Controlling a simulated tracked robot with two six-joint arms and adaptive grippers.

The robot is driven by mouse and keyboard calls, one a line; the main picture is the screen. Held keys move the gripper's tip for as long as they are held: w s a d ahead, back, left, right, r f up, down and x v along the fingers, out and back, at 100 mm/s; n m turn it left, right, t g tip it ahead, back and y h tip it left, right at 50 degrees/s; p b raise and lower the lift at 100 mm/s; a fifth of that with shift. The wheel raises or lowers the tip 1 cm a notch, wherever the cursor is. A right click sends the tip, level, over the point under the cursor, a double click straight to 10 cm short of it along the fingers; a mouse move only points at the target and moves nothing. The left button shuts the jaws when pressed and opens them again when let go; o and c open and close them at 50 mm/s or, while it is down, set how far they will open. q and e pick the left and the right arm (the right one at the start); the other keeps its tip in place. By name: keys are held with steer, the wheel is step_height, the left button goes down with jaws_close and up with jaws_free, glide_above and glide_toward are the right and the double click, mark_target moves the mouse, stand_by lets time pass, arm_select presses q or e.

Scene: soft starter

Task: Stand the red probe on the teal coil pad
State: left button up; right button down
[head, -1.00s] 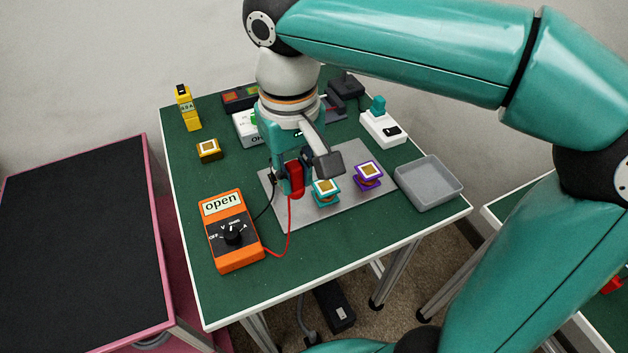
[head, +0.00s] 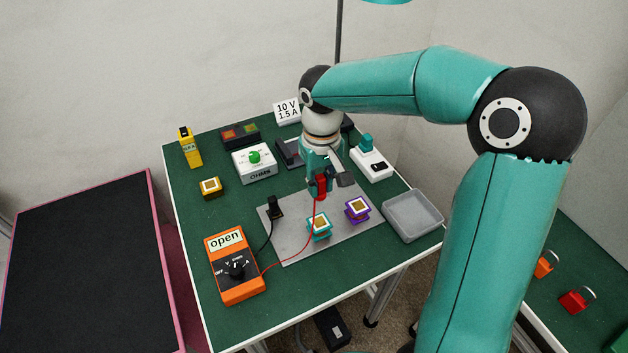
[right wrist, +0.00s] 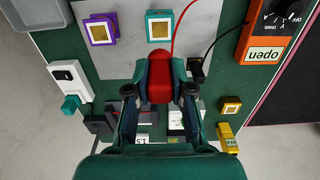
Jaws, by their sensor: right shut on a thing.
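My right gripper (head: 320,188) is shut on the red probe (head: 320,185), which it holds above the grey plate, behind the coil pads. The red probe (right wrist: 159,88) also shows between the fingers in the right wrist view. Its red lead runs down to the orange meter (head: 235,265), whose display reads "open". The teal coil pad (head: 319,226) stands on the grey plate (head: 290,247) with its gold square top bare. It also shows in the right wrist view (right wrist: 159,26), apart from the probe. My left gripper is out of view.
A purple coil pad (head: 357,209) stands right of the teal one. The black probe (head: 275,207) stands on the plate's left side. A grey tray (head: 413,215) lies at the table's right edge. An ohms box (head: 254,162) and a white switch box (head: 371,163) stand farther back.

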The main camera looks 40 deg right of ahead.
steer(key=shift+f, duration=0.1)
step_height(320, 180, down, 9)
steer(key=b, duration=0.8)
steer(key=shift+f, duration=0.2)
stand_by(0.3)
steer(key=c, duration=0.9)
jaws_free()
steer(key=shift+c, duration=0.2)
step_height(320, 180, up, 12)
